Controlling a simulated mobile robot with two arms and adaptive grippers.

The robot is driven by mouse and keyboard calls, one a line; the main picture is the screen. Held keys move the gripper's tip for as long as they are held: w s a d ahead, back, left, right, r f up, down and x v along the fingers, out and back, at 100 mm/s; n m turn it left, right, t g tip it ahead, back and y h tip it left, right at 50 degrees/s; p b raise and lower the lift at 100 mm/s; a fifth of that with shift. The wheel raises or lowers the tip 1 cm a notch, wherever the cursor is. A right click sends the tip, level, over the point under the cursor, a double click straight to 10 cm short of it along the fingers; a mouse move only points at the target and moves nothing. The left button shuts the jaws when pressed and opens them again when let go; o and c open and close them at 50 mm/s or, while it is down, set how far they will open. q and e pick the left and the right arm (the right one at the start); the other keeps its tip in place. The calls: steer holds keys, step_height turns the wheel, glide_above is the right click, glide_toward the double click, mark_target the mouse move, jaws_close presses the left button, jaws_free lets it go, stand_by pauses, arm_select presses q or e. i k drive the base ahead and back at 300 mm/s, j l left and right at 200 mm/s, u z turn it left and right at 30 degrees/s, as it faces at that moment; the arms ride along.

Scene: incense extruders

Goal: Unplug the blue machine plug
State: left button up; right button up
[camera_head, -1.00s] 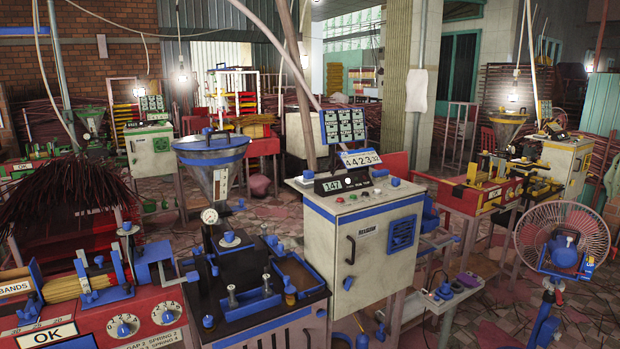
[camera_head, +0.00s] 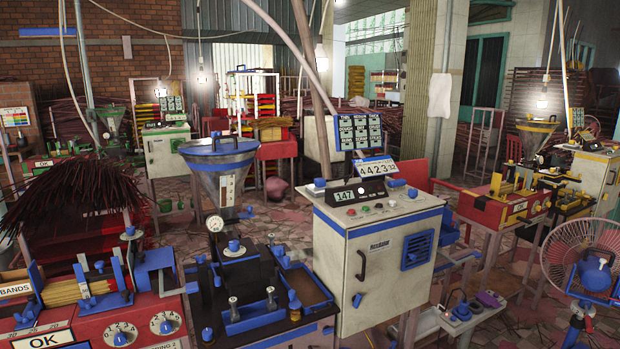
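The blue-trimmed machine has a white cabinet (camera_head: 378,270) with a blue vent and a display reading 147, a metal hopper (camera_head: 219,160) with a blue rim, and a dark press unit (camera_head: 245,272). A pale power strip (camera_head: 451,324) lies low to the right of the cabinet. A small blue piece that looks like a plug (camera_head: 461,311) sits on it, and a purple piece (camera_head: 490,299) is at its far end. The cords are too small to trace. Neither of my grippers is in view.
A red bench (camera_head: 185,327) with dials stands at the lower left, with dark incense sticks (camera_head: 75,195) behind. A pink-caged fan (camera_head: 585,258) stands at the right edge. A yellow-trimmed machine (camera_head: 510,200) is farther back right. Some tiled floor (camera_head: 515,325) shows between strip and fan.

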mark_target(319, 182)
steer(key=i+l+u, duration=0.3)
steer(key=i+l, duration=0.2)
steer(key=l, duration=0.2)
steer(key=i+l+u, duration=0.2)
steer(key=l, duration=0.2)
